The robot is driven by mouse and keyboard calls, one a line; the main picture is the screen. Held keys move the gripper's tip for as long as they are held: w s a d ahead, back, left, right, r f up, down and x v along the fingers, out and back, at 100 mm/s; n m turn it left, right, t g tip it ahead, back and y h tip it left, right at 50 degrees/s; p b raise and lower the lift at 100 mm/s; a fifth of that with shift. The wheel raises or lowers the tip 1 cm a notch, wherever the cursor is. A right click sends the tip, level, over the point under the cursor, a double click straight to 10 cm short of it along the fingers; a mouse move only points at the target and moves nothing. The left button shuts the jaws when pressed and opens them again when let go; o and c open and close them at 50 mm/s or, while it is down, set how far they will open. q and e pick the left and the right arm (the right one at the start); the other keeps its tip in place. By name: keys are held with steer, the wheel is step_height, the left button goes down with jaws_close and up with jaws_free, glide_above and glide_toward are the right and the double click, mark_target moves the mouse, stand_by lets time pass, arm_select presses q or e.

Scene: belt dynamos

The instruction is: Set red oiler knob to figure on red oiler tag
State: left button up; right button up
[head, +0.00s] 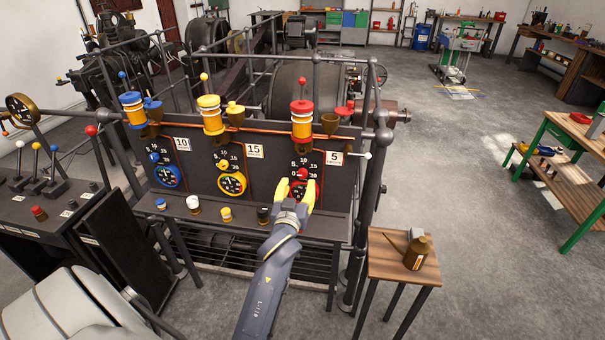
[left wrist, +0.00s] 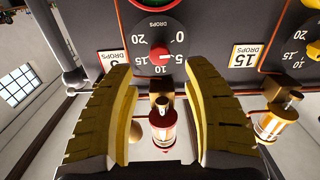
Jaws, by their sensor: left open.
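The red oiler (head: 302,118) stands at the right of the dark panel, with its red dial knob (head: 303,174) below it. The red oiler tag (head: 333,158) reads 5. My left gripper (head: 295,184) is open and empty in front of the panel, at the red gauge just under the knob. In the left wrist view, which is upside down, the knob (left wrist: 159,57) lies beyond the open yellow fingers, apart from them. Its dial shows 5, 10, 15 and 20; its exact setting is unclear. The tag (left wrist: 114,60) is partly hidden there by a finger. My right gripper is not in view.
The yellow oiler (head: 209,112) with tag 15 (head: 255,151) and the blue oiler (head: 133,107) with tag 10 (head: 182,144) stand to the left. Small jars (head: 193,204) line the shelf below.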

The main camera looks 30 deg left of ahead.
mark_target(302, 175)
arm_select(q)
steer(key=x, duration=0.7)
steer(key=shift+w, duration=0.1)
jaws_close()
stand_by(0.4)
